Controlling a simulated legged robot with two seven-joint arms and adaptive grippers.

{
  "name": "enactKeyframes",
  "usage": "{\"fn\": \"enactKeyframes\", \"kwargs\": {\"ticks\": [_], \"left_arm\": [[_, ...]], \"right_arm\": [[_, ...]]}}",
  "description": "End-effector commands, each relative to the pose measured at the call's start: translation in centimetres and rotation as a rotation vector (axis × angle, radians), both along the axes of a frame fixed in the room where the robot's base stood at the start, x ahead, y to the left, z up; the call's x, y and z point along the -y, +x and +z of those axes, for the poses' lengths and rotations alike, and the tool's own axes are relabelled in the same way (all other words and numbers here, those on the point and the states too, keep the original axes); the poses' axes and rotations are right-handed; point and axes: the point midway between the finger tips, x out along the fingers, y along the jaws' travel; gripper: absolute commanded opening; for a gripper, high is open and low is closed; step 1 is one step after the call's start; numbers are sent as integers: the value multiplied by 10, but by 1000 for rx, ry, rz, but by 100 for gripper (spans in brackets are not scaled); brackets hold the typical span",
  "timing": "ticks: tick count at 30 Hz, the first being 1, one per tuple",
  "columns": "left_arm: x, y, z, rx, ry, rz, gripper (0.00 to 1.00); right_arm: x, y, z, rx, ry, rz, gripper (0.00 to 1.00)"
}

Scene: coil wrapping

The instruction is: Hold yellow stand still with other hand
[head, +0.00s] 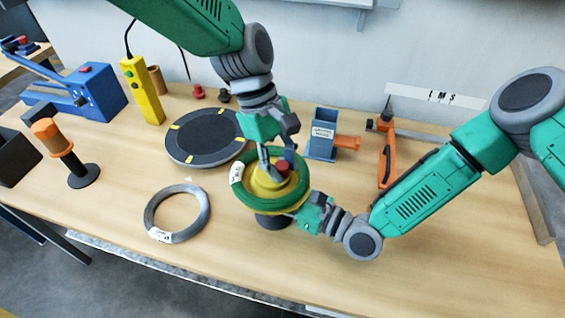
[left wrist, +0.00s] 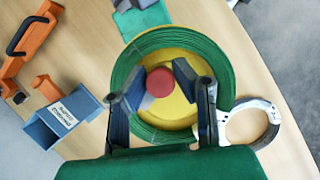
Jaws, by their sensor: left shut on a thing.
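The yellow stand (head: 265,187) is upright on the table with a green coil (head: 243,192) lying around its yellow top. A red knob (head: 282,167) is at its centre. My left gripper (head: 275,160) reaches down from above, shut on the red knob. In the left wrist view its fingers (left wrist: 160,72) lie either side of the knob (left wrist: 160,83), inside the green coil (left wrist: 226,70). My right gripper (head: 315,208) is at the right front rim of the stand and coil. Its fingers are mostly hidden, so whether it grips the rim is unclear.
A grey wire coil (head: 177,214) lies to the left front. A black round turntable (head: 205,137) is behind left. A blue box (head: 322,136) and an orange-handled tool (head: 386,155) are behind right. An orange-topped post (head: 60,145) stands at far left. The front right table is clear.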

Motion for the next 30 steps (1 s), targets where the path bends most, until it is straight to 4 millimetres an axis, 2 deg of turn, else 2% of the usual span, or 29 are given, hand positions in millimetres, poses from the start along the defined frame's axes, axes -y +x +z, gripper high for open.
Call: {"fn": "enactKeyframes", "kwargs": {"ticks": [18, 30], "left_arm": [[-1, 4, 0, 10, 4, -574, 0], [-2, 5, 0, 11, 5, -830, 0]], "right_arm": [[0, -2, -1, -1, -1, 4, 0], [-1, -3, -1, -1, 0, 6, 0]]}}
